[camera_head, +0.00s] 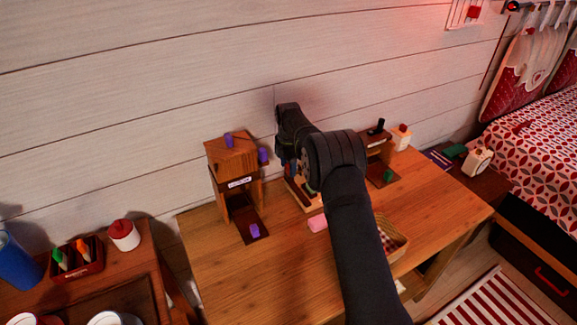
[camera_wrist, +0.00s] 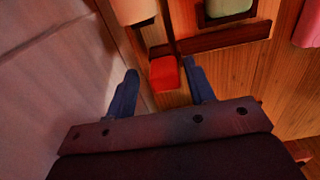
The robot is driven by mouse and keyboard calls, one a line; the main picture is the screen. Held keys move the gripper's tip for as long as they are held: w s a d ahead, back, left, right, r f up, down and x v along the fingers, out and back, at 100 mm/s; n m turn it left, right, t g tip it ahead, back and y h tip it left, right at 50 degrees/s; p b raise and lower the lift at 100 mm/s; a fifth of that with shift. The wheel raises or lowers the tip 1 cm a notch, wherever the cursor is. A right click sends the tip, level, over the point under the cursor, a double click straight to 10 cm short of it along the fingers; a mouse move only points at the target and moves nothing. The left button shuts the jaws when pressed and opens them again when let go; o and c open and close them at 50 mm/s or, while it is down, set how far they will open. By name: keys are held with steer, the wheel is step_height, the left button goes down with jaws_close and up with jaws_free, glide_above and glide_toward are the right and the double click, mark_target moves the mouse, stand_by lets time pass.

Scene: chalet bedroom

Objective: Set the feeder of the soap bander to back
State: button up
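A wooden device (camera_head: 303,201) stands on the table against the wall, mostly hidden behind my arm; I cannot read a name on it. In the wrist view, a red knob (camera_wrist: 165,74) sits by a dark wooden strip (camera_wrist: 227,36). My gripper (camera_wrist: 160,67) is open, with its two dark fingers on either side of the red knob. A gap shows at the left finger; the right finger is close to the knob, and contact cannot be told. A pale green block (camera_wrist: 228,7) lies in a dark recess beyond the strip.
A labelled wooden device with purple knobs (camera_head: 231,158) stands left. Another with black and green knobs (camera_head: 378,140) stands right, near a white bottle (camera_head: 401,138). A pink bar (camera_head: 318,222) and a basket (camera_head: 398,238) lie in front. The table's front left (camera_head: 255,285) is clear.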

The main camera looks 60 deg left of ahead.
step_height(320, 180, up, 18)
steer(key=shift+f, duration=0.25)
steer(key=shift+d+f, duration=0.1)
stand_by(0.4)
step_height(320, 180, down, 17)
steer(key=shift+f, duration=0.2)
stand_by(0.4)
step_height(320, 180, up, 18)
step_height(320, 180, down, 18)
steer(key=shift+d+f, duration=0.1)
steer(key=shift+d, duration=0.45)
stand_by(0.5)
